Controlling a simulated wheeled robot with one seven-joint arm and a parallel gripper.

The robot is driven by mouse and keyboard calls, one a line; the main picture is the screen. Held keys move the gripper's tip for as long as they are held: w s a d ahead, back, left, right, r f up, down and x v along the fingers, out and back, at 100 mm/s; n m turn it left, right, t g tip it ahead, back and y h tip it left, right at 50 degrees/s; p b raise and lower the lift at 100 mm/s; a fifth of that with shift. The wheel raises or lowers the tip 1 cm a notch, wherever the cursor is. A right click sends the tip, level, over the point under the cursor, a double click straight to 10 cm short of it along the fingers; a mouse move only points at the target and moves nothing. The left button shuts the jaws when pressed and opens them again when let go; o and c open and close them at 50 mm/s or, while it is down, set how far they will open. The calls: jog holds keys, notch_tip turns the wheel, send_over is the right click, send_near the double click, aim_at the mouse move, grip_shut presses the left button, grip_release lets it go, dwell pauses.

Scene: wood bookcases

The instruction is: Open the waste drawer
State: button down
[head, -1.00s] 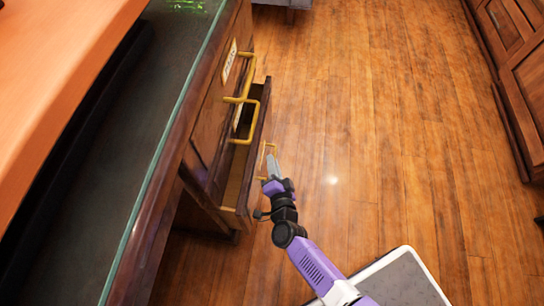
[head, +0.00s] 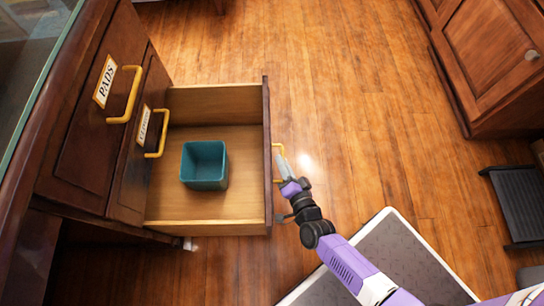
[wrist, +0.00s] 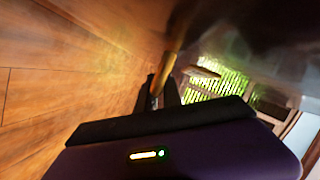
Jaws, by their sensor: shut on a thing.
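The lowest drawer stands well open, showing its wooden front edge (head: 267,150) and wooden bottom (head: 208,215). Its front label is out of sight, so I cannot read whether it says waste. My gripper (head: 283,163) is shut on the yellow handle (head: 279,147) on that drawer's outer face. In the wrist view the dark fingers (wrist: 165,95) close around the yellow handle (wrist: 163,70). A teal square bin (head: 204,165) sits inside the drawer, apart from its walls.
Two closed drawers with yellow handles are above, one labelled PADS (head: 105,80), the other label (head: 143,124) unclear. Wooden cabinets (head: 495,50) stand at right, with a black rack-like object (head: 520,205) below. Wooden floor (head: 345,90) between is clear.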

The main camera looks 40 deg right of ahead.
jog(key=shift+s+d, duration=0.75)
jog(key=shift+d, duration=0.2)
jog(key=c, duration=1.5)
grip_release()
jog(key=p+v, duration=0.2)
jog(key=v, duration=0.5)
jog(key=shift+s, duration=0.35)
jog(key=shift+a+r, duration=0.1)
jog(key=shift+r, duration=0.05)
